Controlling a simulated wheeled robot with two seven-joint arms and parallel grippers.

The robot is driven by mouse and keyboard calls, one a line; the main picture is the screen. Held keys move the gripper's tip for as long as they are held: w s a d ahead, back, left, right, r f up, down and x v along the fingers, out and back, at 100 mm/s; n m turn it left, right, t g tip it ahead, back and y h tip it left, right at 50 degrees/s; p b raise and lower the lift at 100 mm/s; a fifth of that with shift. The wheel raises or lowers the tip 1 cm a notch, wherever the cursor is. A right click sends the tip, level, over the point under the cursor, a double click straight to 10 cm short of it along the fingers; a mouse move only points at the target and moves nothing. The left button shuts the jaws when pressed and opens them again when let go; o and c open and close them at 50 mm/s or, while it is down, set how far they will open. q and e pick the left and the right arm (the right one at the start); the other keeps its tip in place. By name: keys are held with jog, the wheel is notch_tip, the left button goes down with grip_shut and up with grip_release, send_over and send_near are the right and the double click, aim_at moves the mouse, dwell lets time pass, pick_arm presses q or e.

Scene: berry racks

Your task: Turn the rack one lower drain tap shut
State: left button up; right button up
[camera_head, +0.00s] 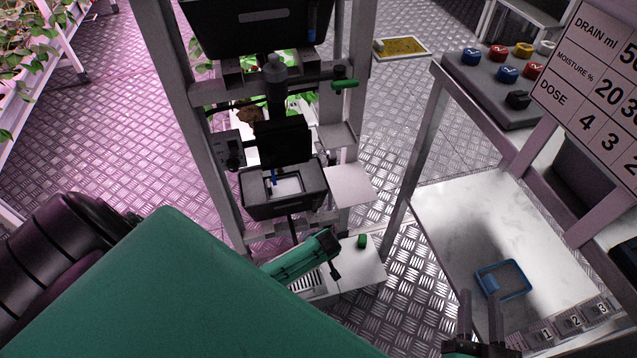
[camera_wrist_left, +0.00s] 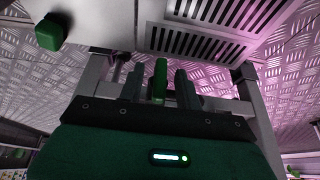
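In the left wrist view a green tap handle (camera_wrist_left: 160,78) stands between the two dark fingers of my left gripper (camera_wrist_left: 158,71). The fingers are apart, and a narrow gap shows on each side of the handle. Another green-handled tap (camera_head: 345,84) sits higher on the rack. My right gripper (camera_head: 480,316) is at the bottom edge of the head view, fingers apart and empty.
A green block (camera_head: 362,241) lies on the low white plate (camera_head: 350,268); the block also shows in the left wrist view (camera_wrist_left: 49,32). At right, a bench holds a blue frame (camera_head: 502,280) and a panel of coloured knobs (camera_head: 508,72). A slotted grate (camera_wrist_left: 195,43) lies beyond the left fingers.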

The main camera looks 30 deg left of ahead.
pick_arm(q)
grip_shut()
